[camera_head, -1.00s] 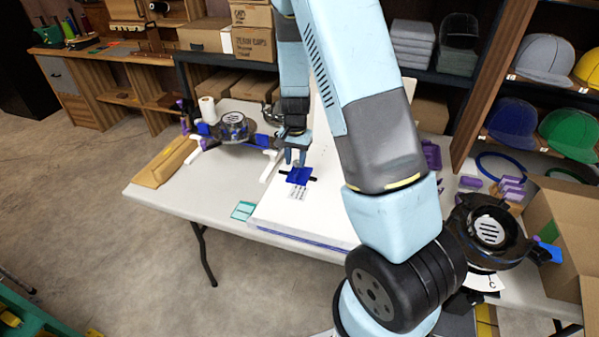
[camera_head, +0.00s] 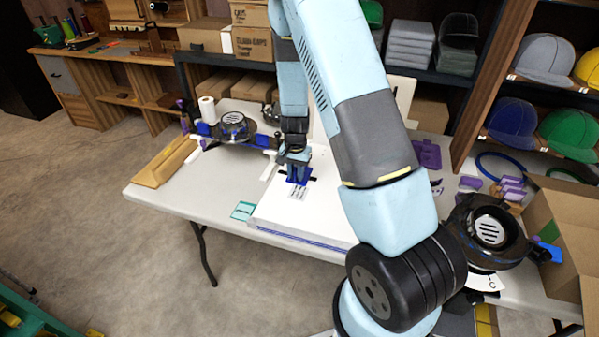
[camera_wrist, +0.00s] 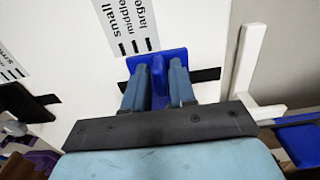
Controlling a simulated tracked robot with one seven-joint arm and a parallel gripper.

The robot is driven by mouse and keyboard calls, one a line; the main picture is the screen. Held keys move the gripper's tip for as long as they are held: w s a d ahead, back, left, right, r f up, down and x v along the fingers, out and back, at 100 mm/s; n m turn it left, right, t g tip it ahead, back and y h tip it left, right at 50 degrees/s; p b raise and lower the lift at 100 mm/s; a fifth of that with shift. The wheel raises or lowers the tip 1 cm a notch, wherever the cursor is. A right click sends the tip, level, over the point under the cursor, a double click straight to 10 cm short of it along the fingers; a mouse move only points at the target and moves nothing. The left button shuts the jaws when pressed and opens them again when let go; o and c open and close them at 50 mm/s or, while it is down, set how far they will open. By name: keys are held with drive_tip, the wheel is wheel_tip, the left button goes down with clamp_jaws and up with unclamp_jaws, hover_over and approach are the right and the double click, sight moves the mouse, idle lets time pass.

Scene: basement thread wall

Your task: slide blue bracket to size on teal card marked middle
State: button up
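The blue bracket (camera_head: 299,177) sits on a black slot strip on the white board (camera_head: 318,206). In the wrist view the bracket (camera_wrist: 172,60) has a wide blue plate and an upright fin. My gripper (camera_head: 296,170) is lowered over the bracket. In the wrist view the two fingers of my gripper (camera_wrist: 160,80) stand on either side of the fin; a firm grip cannot be made out. A label with small, middle and large marks (camera_wrist: 124,22) lies beside the bracket. The teal card (camera_head: 243,210) lies on the table at the board's left corner; its marking is too small to read.
A wooden rail (camera_head: 165,163) lies along the table's left edge. A black round device with blue parts (camera_head: 232,127) stands behind, and another (camera_head: 490,230) stands at right by an open cardboard box (camera_head: 568,225). Purple parts (camera_head: 512,188) lie at right. The table's front left is clear.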

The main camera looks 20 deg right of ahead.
clamp_jaws()
drive_tip(key=shift+w+a, duration=0.45)
drive_tip(key=shift+a, duration=0.2)
drive_tip(key=shift+o, duration=1.4)
unclamp_jaws()
wheel_tip(320, 180, up, 14)
drive_tip(key=shift+f, duration=0.15)
